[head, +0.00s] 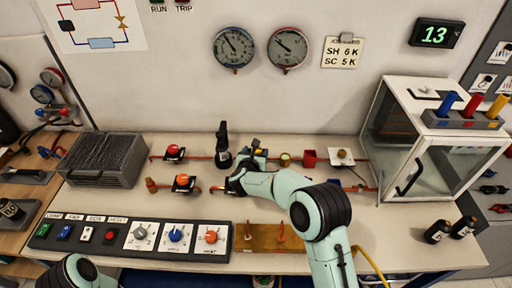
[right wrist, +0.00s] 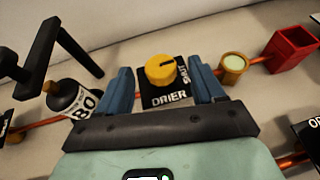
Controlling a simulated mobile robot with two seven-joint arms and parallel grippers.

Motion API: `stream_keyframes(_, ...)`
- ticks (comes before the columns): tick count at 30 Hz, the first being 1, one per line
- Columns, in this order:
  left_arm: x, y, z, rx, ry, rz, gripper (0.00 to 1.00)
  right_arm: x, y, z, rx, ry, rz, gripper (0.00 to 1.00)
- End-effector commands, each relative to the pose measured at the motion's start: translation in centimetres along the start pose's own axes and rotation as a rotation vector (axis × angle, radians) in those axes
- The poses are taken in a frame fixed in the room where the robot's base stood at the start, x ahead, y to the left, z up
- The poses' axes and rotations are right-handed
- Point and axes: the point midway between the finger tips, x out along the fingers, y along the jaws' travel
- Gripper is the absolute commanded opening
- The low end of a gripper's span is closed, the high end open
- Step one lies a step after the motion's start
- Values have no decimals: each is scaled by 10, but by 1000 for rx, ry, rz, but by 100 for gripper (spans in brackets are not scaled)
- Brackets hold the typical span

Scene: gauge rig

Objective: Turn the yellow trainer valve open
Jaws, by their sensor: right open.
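The yellow valve knob (right wrist: 158,72) sits on a black plate lettered DRIER and SHUT (right wrist: 172,97) in the right wrist view. Its black mark points right, towards the word SHUT. My right gripper (right wrist: 163,82) is open, with one blue finger on each side of the knob; I cannot tell whether they touch it. My left gripper is out of view; only a part of my left arm shows at the bottom left.
A black bottle marked 80 (right wrist: 80,99) stands close left of the gripper. A brass fitting (right wrist: 234,67) and a red box (right wrist: 292,50) are to the right. Copper pipe runs along the bench. A control panel (head: 130,239) lies in front, a glass-fronted cabinet (head: 437,165) at right.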

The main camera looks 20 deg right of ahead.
Motion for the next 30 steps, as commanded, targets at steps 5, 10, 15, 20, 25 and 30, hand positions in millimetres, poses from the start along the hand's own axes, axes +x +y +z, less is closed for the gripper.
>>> stream_keyframes(5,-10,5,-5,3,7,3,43,18,0,1,0,0,0,68)
stream_keyframes(10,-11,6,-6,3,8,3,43,22,0,0,0,0,0,68)
stream_keyframes(15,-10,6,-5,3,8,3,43,22,0,-1,0,1,0,68)
stream_keyframes(20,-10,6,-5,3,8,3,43,21,0,-1,0,1,0,19)
stream_keyframes(25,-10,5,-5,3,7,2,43,21,0,-1,0,0,2,11)
stream_keyframes(30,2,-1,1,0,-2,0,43,22,-1,-3,-8,0,23,12)
